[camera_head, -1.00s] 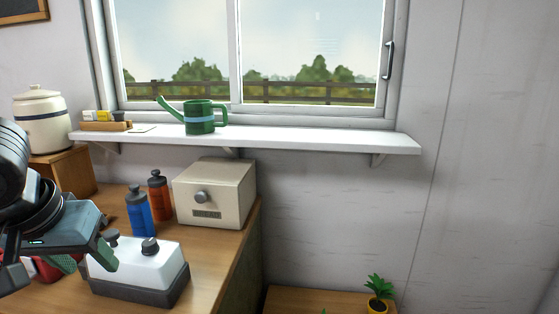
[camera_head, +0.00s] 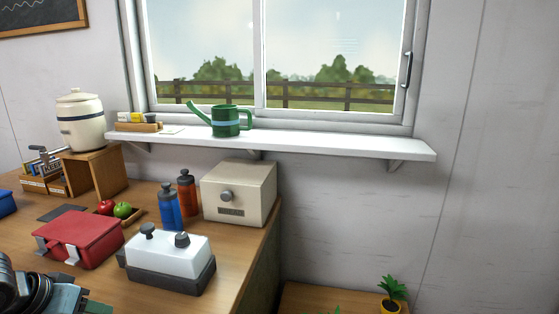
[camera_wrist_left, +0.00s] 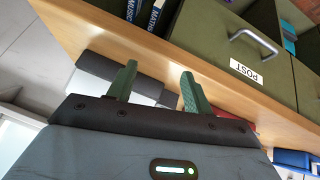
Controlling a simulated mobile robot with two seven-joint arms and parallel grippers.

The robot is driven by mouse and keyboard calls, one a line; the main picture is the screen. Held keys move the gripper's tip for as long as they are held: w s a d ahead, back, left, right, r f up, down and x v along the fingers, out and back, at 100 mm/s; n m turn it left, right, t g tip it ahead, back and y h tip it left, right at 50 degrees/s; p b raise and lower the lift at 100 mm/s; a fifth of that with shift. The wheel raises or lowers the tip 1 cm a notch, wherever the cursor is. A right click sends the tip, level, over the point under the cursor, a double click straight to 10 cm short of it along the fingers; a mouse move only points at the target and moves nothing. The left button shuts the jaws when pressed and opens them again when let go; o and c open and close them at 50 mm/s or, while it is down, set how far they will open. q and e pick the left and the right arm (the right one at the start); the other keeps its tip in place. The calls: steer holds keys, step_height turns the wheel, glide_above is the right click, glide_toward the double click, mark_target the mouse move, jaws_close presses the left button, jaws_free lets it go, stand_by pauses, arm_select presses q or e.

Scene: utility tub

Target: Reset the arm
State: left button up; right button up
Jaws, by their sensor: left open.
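My left gripper is at the bottom left corner of the head view, mostly cut off by the frame. In the left wrist view its two green fingers stand apart, and the space between their tips (camera_wrist_left: 158,72) holds nothing. A white tub with a dark grey base and two dark knobs (camera_head: 170,252) stands on the wooden desk (camera_head: 245,262), to the right of my gripper in the head view. My right gripper is not in view.
A green watering can (camera_head: 226,121) is on the sill. A POST drawer (camera_wrist_left: 235,50) shows in the wrist view.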

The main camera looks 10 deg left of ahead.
arm_select(q)
steer(key=s+d+f+m+t+p, duration=0.1)
steer(key=s+f, duration=0.6)
steer(key=f, duration=0.3)
steer(key=s+d+f+p, duration=0.1)
steer(key=s+f+p, duration=0.1)
steer(key=s+f, duration=0.65)
steer(key=s+d+f, duration=0.2)
steer(key=s+d, duration=0.2)
steer(key=d, duration=0.2)
steer(key=s+d+f+m+p, duration=0.1)
steer(key=s+d+f, duration=0.2)
steer(key=d, duration=0.4)
steer(key=s+d+f+m+t+p, duration=0.1)
steer(key=s+d+f, duration=0.2)
steer(key=s+d, duration=0.2)
steer(key=shift+d, duration=1)
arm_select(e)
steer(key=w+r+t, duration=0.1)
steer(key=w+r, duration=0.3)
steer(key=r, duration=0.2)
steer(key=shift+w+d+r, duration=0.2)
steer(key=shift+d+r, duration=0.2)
